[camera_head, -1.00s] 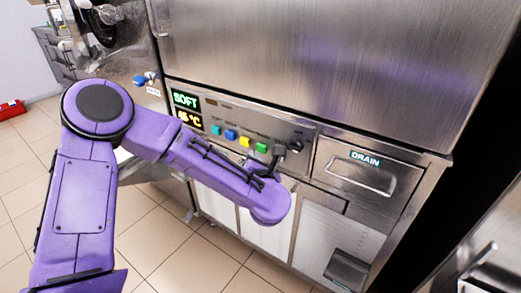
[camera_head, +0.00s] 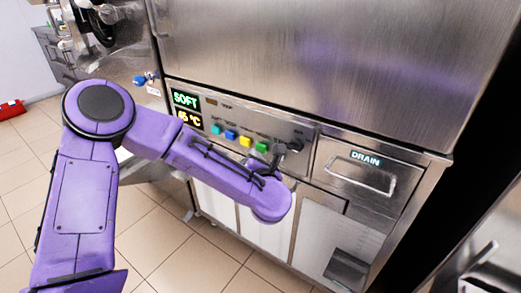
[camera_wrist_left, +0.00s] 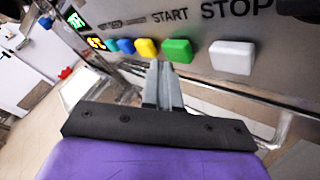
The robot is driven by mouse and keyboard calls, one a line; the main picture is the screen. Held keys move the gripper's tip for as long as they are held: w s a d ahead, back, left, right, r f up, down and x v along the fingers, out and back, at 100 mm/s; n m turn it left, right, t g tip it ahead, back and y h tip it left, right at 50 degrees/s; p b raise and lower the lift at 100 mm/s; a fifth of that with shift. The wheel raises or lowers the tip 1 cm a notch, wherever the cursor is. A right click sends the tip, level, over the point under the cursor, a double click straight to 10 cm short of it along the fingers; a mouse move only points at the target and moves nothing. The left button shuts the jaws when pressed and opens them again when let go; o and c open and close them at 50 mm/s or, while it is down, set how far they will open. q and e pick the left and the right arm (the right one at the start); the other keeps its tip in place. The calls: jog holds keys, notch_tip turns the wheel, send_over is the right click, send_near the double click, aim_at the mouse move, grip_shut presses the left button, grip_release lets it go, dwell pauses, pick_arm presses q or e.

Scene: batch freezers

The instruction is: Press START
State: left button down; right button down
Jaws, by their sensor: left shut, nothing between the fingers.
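The green START button (camera_head: 262,147) sits on the freezer's control panel, right of the yellow button. In the left wrist view, the green button (camera_wrist_left: 178,50) is below the printed word START. My left gripper (camera_wrist_left: 160,66) is shut and empty, its tips just below and slightly left of the green button. Whether they touch it I cannot tell. My right gripper is not in view.
A white button (camera_wrist_left: 232,57) under STOP is right of the green one. Yellow (camera_head: 245,141), blue (camera_head: 231,135) and teal (camera_head: 216,129) buttons are to the left, beside a display (camera_head: 186,109) reading SOFT. A DRAIN drawer (camera_head: 357,170) is at the right.

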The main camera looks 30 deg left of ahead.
pick_arm(q)
jog(key=shift+w, duration=0.65)
dwell(0.6)
dwell(0.3)
jog(key=shift+s, duration=0.9)
jog(key=shift+s, duration=0.1)
jog(key=s, duration=0.5)
jog(key=shift+a+p, duration=0.2)
jog(key=shift+p, duration=0.2)
jog(key=shift+w, duration=0.1)
